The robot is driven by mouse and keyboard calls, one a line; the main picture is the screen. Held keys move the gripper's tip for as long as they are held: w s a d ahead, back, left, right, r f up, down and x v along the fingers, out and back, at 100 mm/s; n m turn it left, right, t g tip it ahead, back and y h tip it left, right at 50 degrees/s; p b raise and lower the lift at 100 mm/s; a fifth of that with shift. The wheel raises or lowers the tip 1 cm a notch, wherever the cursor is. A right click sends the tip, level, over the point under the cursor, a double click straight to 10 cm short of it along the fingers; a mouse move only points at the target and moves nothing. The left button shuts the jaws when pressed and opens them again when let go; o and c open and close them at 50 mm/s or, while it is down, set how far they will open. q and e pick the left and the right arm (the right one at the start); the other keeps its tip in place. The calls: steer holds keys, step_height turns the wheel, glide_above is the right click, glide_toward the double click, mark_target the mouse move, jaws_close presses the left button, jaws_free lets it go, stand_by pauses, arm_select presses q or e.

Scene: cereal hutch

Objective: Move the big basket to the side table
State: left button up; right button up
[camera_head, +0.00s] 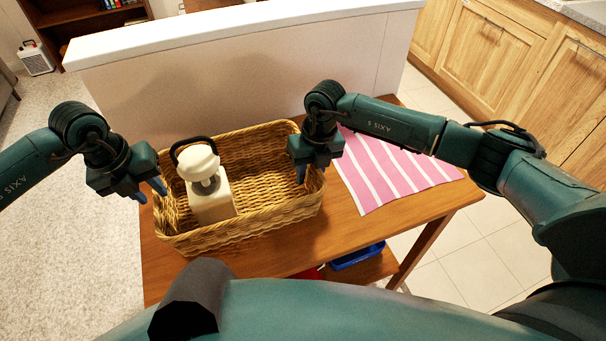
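A big wicker basket (262,160) stands on a wooden table (270,254) in front of me. A white appliance with a black handle (211,197) stands inside its left part. My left gripper (149,190) is at the basket's left rim, its fingers pointing down. My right gripper (315,165) is at the right rim, with one finger seen inside the basket and the other side hidden from clear view. I cannot tell whether either gripper touches or grips the rim.
A pink and white striped cloth (395,170) lies on the table right of the basket. A low white wall (240,85) stands behind the table. A blue bin (357,257) is on the lower shelf. Wooden cabinets (495,45) stand at the back right.

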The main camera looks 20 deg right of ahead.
steer(key=shift+r, duration=0.1)
arm_select(q)
steer(key=r, duration=0.5)
steer(key=shift+s+a+r, duration=0.3)
steer(key=shift+a, duration=0.05)
arm_select(e)
step_height(320, 180, up, 12)
steer(key=d, duration=0.1)
steer(key=shift+d, duration=0.3)
arm_select(q)
steer(key=shift+s, duration=0.1)
arm_select(e)
steer(key=shift+f, duration=0.25)
